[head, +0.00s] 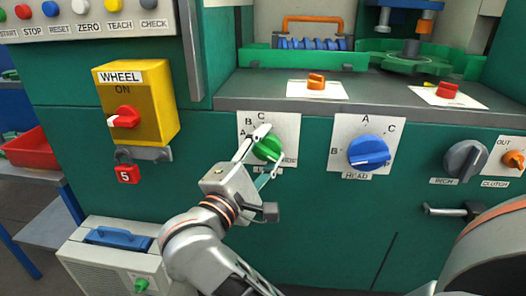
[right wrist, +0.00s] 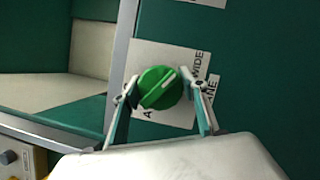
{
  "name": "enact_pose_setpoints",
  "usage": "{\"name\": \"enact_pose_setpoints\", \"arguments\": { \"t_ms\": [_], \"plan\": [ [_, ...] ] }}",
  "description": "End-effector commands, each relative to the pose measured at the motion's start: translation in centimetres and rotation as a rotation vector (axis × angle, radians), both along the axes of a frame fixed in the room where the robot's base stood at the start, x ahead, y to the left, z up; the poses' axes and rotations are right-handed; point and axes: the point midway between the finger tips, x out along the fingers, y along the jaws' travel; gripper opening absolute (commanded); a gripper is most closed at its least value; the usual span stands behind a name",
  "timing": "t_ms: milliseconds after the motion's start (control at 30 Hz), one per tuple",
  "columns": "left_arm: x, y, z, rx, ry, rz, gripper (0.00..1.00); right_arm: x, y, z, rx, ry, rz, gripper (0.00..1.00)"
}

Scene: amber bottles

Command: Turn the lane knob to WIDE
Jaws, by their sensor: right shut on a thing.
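The green lane knob (head: 266,149) sits on a white plate on the green machine front, left of the blue knob. It also shows in the right wrist view (right wrist: 159,88), with a white pointer line aimed to the upper right there. The word WIDE (right wrist: 198,66) stands to the right of the knob in that view. My right gripper (head: 268,147) is shut on the green knob, one finger on each side, as the right wrist view also shows (right wrist: 161,85). The fingers hide part of the plate's lettering in the head view. My left gripper is not in view.
A blue HEAD knob (head: 368,152) is right of the lane knob, then a grey PICH knob (head: 465,160) and an orange clutch knob (head: 513,160). A yellow WHEEL box (head: 136,103) is at left. A grey ledge (head: 380,94) runs above.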

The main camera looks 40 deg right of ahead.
Motion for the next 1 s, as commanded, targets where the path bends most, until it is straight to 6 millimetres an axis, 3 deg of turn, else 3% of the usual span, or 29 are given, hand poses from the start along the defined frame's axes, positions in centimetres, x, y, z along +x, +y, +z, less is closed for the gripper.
{"name": "enact_pose_setpoints", "arguments": {
  "t_ms": [767,800,833,867,1000],
  "plan": [
    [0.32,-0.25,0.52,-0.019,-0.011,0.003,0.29,-0.06,-0.05,-0.05,0.07,-0.081,-0.001,0.21],
    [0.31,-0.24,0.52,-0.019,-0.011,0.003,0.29,-0.06,-0.05,-0.06,0.07,-0.081,-0.001,0.48],
    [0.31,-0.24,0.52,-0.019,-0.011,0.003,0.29,-0.06,-0.05,-0.07,0.07,-0.081,-0.001,0.56],
    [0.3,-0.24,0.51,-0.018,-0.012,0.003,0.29,-0.06,-0.05,-0.07,0.07,-0.081,-0.001,0.6],
    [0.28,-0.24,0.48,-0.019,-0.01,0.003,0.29,-0.03,-0.03,-0.06,0.07,-0.08,0.0,0.6]
  ]
}}
